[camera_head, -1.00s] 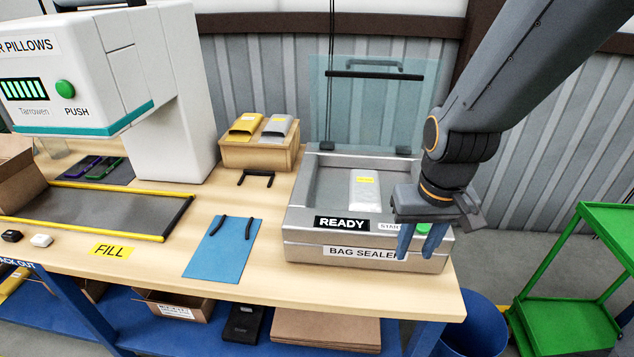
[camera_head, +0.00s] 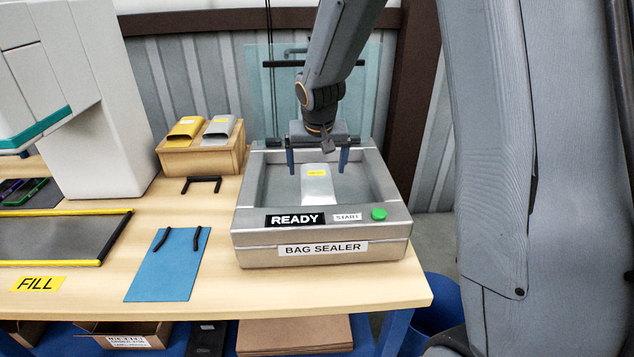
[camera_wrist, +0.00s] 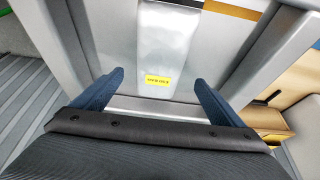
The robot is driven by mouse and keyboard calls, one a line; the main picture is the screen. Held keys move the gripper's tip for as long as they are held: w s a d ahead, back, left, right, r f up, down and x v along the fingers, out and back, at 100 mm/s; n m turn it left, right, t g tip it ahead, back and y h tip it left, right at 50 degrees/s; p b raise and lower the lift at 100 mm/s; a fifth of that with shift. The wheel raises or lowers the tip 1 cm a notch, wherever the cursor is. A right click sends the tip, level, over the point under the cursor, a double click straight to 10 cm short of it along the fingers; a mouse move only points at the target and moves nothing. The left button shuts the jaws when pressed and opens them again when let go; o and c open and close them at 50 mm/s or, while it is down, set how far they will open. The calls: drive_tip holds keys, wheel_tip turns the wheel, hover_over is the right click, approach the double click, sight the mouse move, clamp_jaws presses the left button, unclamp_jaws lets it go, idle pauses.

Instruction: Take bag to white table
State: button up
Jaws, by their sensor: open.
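A silver-white bag (camera_head: 318,188) with a small yellow label lies in the open tray of the bag sealer (camera_head: 322,239). The bag also shows in the wrist view (camera_wrist: 165,40), ahead of my fingers. My gripper (camera_head: 317,169) is over the tray, with its two blue fingers pointing down, spread wide and empty. One finger is on each side of the bag. In the wrist view the gripper (camera_wrist: 158,78) has its label between the fingertips. I cannot tell whether the fingers touch the bag. No white table is in view.
The sealer's clear lid (camera_head: 262,90) stands raised behind the tray. A green button (camera_head: 379,214) and a READY display (camera_head: 295,219) are on its front. A wooden holder (camera_head: 202,160) with yellow and silver pouches stands left. A blue sheet (camera_head: 165,270) lies on the wooden bench.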

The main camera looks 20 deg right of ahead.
sight(317, 178)
drive_tip(key=shift+p+x, duration=0.6)
drive_tip(key=shift+x, duration=1.85)
drive_tip(key=shift+s, duration=0.15)
drive_tip(key=shift+c, duration=0.4)
drive_tip(key=c, duration=1.1)
